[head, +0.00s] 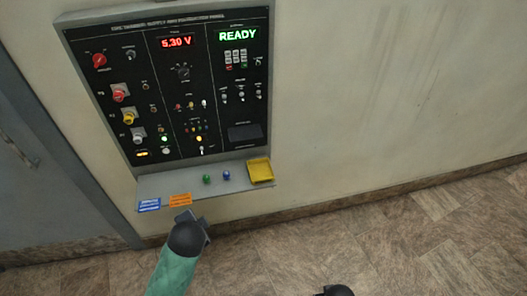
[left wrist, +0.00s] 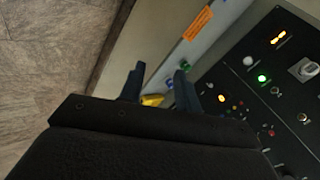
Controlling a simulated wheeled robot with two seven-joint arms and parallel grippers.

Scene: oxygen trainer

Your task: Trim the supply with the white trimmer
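The white trimmer (head: 138,138) is the lowest of three large knobs on the left of the black panel, below a red knob (head: 118,96) and a yellow knob (head: 130,118). In the left wrist view a white knob (left wrist: 309,68) shows at the right edge. A red display (head: 175,42) reads 5.30 V. My left gripper (head: 190,216) is below the panel's shelf, apart from the trimmer. The left wrist view shows its two fingers (left wrist: 159,86) apart, with nothing held between them. My right gripper cannot be made out; only a dark part of mine shows at the bottom edge.
The shelf (head: 160,184) under the panel holds a blue label, an orange label (head: 180,199), a green piece (head: 206,179), a blue piece (head: 227,175) and a yellow tray (head: 250,173). A green display (head: 238,35) reads READY. The wall right of the panel is clear.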

